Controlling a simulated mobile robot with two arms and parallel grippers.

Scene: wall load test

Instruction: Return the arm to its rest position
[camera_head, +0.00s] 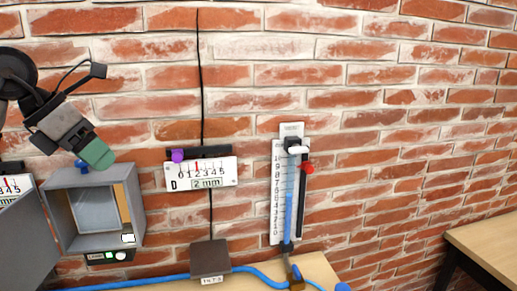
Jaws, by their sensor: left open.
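My left arm comes in from the upper left in the head view. Its left gripper (98,154), with green fingertips, points down and right in front of the brick wall, just above the grey open-fronted box. It is open, and I see nothing held in it. My right gripper is not in view.
The grey box (131,205) has its door (28,240) swung open to the left. A dial scale (202,175) with a purple knob (178,155) and a tall tube gauge (277,200) are on the wall. A dark block (210,258) is below. A wooden table (490,245) stands right.

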